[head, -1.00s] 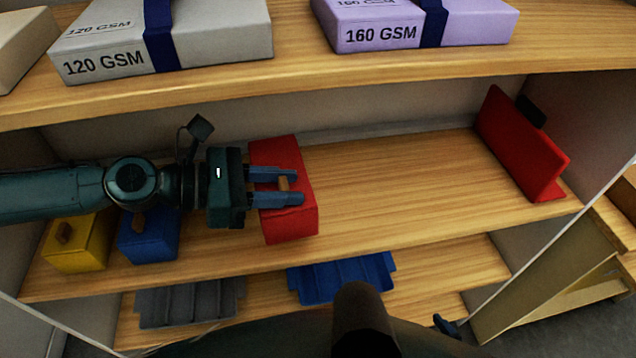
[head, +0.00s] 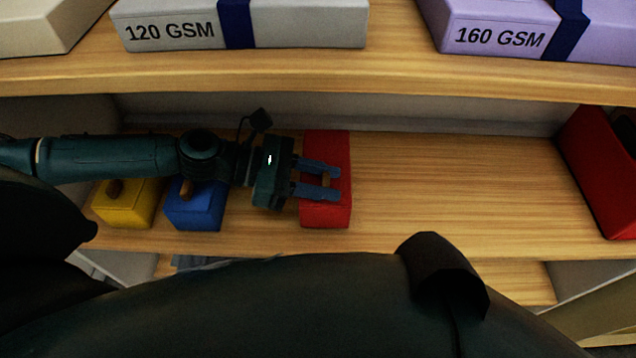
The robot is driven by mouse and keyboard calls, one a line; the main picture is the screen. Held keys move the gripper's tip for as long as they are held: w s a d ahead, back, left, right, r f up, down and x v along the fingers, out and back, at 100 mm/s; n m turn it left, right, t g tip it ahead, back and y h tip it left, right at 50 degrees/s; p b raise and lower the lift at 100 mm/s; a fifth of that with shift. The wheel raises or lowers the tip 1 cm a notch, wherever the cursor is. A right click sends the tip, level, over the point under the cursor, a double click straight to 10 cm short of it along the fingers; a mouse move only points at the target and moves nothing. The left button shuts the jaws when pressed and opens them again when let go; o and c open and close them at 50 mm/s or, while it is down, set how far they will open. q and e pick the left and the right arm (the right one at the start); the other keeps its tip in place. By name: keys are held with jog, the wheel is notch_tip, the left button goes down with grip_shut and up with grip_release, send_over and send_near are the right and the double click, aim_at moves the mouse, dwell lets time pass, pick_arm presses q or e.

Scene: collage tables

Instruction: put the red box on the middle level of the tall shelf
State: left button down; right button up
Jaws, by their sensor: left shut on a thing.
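The red box (head: 338,150) is at the middle level of the wooden shelf (head: 450,190), to the right of a blue box and a yellow box. It seems to rest on the board, though its underside is hidden. My left gripper (head: 330,181) reaches in from the left and is shut on the box's small wooden knob, on the side or top facing me. My right gripper is not in view.
The blue box (head: 205,208) and yellow box (head: 130,207) stand to the left, close under my left arm. A red bookend-like piece (head: 590,170) stands at the right end. Board between is clear. Above are paper packs marked 120 GSM (head: 300,25) and 160 GSM (head: 480,20).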

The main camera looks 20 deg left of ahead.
pick_arm(q)
jog(key=f+b, duration=0.2)
jog(key=shift+w+a+f+b, duration=0.1)
jog(key=shift+a+f+b, duration=0.1)
jog(key=shift+f+b, duration=0.2)
jog(key=shift+d+f+b, duration=0.1)
jog(key=shift+b, duration=0.2)
jog(key=shift+d, duration=0.1)
jog(key=c, duration=1.1)
grip_release()
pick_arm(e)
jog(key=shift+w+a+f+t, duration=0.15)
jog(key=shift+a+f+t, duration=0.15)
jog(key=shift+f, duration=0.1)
pick_arm(q)
jog(key=shift+o, duration=0.2)
